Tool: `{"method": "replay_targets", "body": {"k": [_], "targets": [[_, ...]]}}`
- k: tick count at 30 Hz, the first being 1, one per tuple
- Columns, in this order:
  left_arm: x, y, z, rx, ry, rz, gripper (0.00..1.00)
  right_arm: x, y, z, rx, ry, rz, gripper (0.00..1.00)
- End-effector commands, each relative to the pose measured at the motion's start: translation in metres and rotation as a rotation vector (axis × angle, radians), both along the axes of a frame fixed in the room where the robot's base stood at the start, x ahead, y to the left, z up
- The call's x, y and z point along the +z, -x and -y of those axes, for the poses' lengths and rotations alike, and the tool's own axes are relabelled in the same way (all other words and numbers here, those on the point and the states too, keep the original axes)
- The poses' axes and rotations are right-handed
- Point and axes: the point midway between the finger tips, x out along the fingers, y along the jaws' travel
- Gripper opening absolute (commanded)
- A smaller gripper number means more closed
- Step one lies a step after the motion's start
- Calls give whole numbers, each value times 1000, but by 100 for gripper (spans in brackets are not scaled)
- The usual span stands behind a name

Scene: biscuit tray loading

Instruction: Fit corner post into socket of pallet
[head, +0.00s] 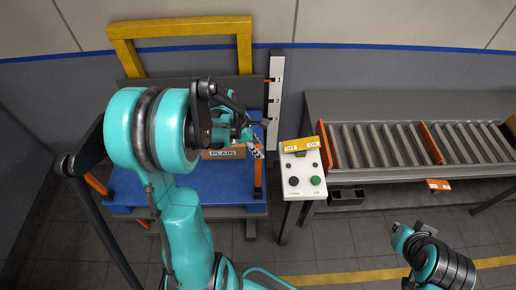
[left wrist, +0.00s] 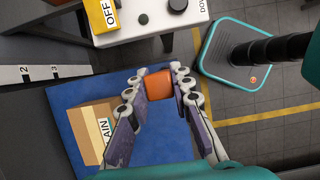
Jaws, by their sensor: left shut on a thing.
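The blue pallet (head: 190,190) lies flat below my left arm, and its blue deck also shows in the left wrist view (left wrist: 160,150). My left gripper (head: 257,150) is over the pallet's right side. In the left wrist view it is shut on the orange corner post (left wrist: 159,84), seen end-on between the fingers. In the head view the post (head: 257,192) looks roughly upright near the pallet's front right corner. The socket is hidden, and I cannot tell whether the post's foot is in it. Another orange post (head: 98,185) stands at the pallet's left.
A carton marked PLAIN (head: 224,154) sits on the pallet, left of the held post. A control box (head: 304,180) stands close to the pallet's right. A numbered height scale (head: 274,100) and yellow frame (head: 180,29) are behind. A roller conveyor (head: 380,148) is at right.

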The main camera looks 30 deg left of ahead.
Motion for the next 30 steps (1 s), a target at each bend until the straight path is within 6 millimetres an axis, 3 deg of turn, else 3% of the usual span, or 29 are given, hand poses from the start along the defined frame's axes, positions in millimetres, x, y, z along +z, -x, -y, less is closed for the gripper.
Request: {"method": "replay_targets", "body": {"k": [30], "targets": [[-56, 0, 0, 0, 4, 1, 0, -55, 0, 0, 0, 0, 0, 0]]}}
